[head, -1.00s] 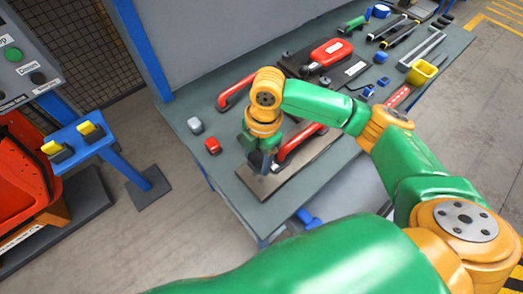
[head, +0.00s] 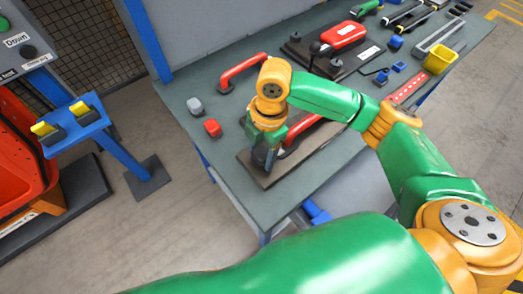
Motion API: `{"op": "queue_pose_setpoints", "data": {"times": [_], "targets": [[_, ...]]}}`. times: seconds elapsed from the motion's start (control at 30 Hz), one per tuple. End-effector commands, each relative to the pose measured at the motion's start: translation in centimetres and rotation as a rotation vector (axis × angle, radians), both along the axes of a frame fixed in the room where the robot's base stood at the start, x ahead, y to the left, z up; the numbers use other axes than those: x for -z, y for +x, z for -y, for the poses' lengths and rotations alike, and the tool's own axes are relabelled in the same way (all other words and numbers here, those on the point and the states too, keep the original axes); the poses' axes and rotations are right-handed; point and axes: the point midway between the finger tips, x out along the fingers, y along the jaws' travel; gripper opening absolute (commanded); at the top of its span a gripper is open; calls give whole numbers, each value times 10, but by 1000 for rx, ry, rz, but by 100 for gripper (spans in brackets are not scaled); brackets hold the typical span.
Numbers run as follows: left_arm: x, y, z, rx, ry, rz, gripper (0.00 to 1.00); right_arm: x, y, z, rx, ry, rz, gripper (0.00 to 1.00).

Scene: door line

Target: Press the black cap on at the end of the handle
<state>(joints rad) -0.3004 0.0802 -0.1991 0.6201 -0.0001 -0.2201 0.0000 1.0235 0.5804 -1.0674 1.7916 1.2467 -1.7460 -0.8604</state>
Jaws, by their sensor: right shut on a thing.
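A red handle (head: 303,129) lies on a flat brown board (head: 316,152) near the front left corner of the workbench. My right gripper (head: 264,158) points down over the left part of the board, at the near end of this handle. It is shut on a small dark thing, which I take to be the black cap; the fingers mostly hide it. The handle's near end is partly covered by the gripper, so I cannot tell whether cap and handle touch. My left gripper is out of view.
A grey cap (head: 194,105) and a red cap (head: 212,128) lie on the bench (head: 225,158) left of the gripper. Behind are another red handle (head: 243,72) and a dark plate with a red tool (head: 343,35). A yellow bin (head: 440,60) and tools stand at right.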

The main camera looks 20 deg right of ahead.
Motion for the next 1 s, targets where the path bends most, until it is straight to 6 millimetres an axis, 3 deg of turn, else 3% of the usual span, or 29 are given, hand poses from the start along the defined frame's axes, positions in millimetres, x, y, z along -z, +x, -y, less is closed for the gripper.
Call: {"op": "queue_pose_setpoints", "data": {"times": [1.0], "targets": [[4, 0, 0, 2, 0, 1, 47, 10, 0, 0, 0, 0, 0, 8]]}}
